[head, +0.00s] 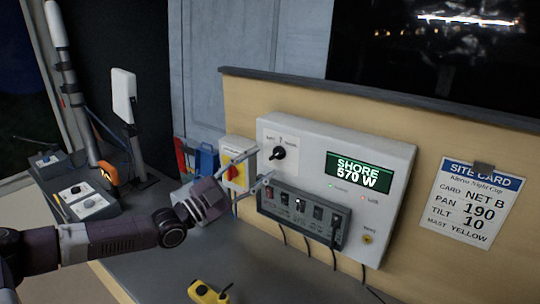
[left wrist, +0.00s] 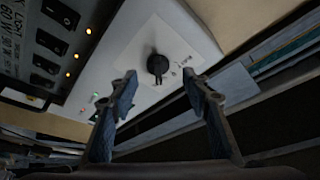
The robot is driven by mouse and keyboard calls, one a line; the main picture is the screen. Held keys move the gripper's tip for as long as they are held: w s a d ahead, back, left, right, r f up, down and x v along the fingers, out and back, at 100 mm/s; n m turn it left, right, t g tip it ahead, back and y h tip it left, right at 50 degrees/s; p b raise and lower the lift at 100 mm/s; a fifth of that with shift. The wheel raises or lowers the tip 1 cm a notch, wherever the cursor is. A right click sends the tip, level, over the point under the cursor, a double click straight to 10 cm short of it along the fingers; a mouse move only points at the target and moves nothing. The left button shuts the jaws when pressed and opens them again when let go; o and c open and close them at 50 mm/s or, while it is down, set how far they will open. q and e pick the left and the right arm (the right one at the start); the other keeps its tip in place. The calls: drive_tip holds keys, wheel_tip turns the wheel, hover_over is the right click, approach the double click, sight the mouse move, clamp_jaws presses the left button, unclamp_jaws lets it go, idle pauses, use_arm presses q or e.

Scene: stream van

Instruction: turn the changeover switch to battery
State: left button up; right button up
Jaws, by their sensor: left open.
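The changeover switch is a black rotary knob (head: 278,153) on a white plate at the upper left of a white power panel (head: 385,175). The panel's green display (head: 358,172) reads "SHORE 570 W". My left gripper (head: 252,168) is open and empty, just left of the knob and in front of the panel. In the left wrist view the knob (left wrist: 157,65) shows ahead between the two fingertips (left wrist: 160,85), apart from both. The plate's labels are too small to read surely. My right gripper is not in view.
A grey strip of rocker switches (head: 300,205) with cables sits below the knob. A red rotary switch on a yellow plate (head: 235,170) is close behind my left gripper. A yellow device (head: 208,292) lies on the dark counter (head: 280,275). A site card (head: 470,212) hangs at right.

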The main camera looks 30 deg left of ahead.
sight(272, 158)
use_arm(q)
drive_tip(key=x, duration=0.3)
drive_tip(key=shift+p, duration=0.3)
drive_tip(key=shift+w+d, duration=0.25)
drive_tip(key=shift+w, duration=0.25)
drive_tip(key=shift+c, duration=0.6)
drive_tip(key=c, duration=1)
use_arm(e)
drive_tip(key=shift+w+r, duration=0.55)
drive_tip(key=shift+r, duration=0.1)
